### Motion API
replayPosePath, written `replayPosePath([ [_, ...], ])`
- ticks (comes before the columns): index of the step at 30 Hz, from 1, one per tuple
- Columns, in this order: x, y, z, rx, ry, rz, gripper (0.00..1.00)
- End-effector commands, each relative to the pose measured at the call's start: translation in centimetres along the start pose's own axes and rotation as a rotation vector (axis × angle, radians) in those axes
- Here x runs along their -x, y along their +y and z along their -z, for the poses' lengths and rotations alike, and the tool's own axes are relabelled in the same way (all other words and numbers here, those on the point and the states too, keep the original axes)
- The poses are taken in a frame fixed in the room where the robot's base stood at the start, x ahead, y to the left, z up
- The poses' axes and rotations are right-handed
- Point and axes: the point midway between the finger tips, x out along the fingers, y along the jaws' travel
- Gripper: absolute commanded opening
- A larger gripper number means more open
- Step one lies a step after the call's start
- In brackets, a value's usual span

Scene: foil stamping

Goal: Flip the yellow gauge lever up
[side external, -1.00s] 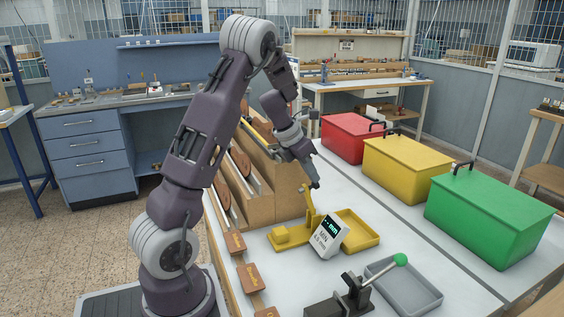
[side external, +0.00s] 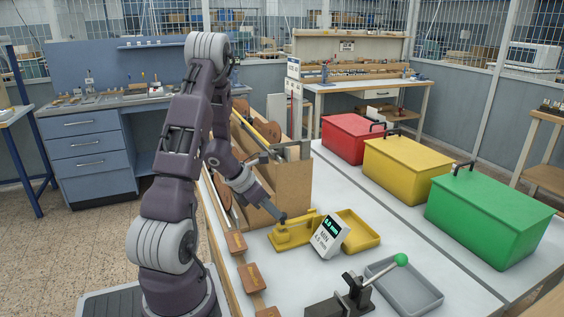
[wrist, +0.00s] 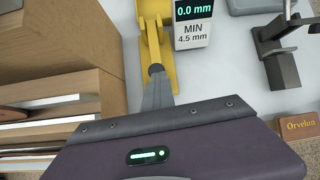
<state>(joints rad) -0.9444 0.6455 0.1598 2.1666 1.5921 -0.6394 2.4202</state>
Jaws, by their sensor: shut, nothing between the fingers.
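The yellow gauge (side external: 292,238) stands on the white bench top with its small grey display (side external: 331,236) at its right. Its yellow lever (side external: 303,217) lies low, pointing left toward my gripper. My gripper (side external: 283,219) is shut and empty, its tip at the lever's free end. In the wrist view the yellow lever (wrist: 158,42) runs up from a dark knob (wrist: 156,70) just ahead of my fingers (wrist: 157,88). Touching or a slight gap, I cannot tell. The display (wrist: 193,22) reads 0.0 mm above MIN 4.5 mm. My fingertips partly hide the lever's end.
A yellow tray (side external: 362,238) sits right of the display. A grey tray (side external: 420,295) and a green-knobbed lever press (side external: 352,296) are in front. A wooden rack (side external: 286,190) stands close behind my gripper. Red, yellow and green boxes (side external: 490,215) line the right side.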

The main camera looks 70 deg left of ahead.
Motion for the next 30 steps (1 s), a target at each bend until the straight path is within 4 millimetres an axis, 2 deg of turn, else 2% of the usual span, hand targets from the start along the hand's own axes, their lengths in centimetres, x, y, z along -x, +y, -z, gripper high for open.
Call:
replayPosePath([
  [1, -1.6, -0.5, 5.7, 0.028, 0.149, 0.004, 0.0],
  [15, 8.1, -0.2, 4.3, 0.018, 0.14, -0.005, 0.0],
  [22, 8.5, 0.5, -0.2, 0.205, 0.044, -0.154, 0.0],
  [30, 10.0, 0.4, -5.5, 0.498, -0.12, -0.302, 0.0],
])
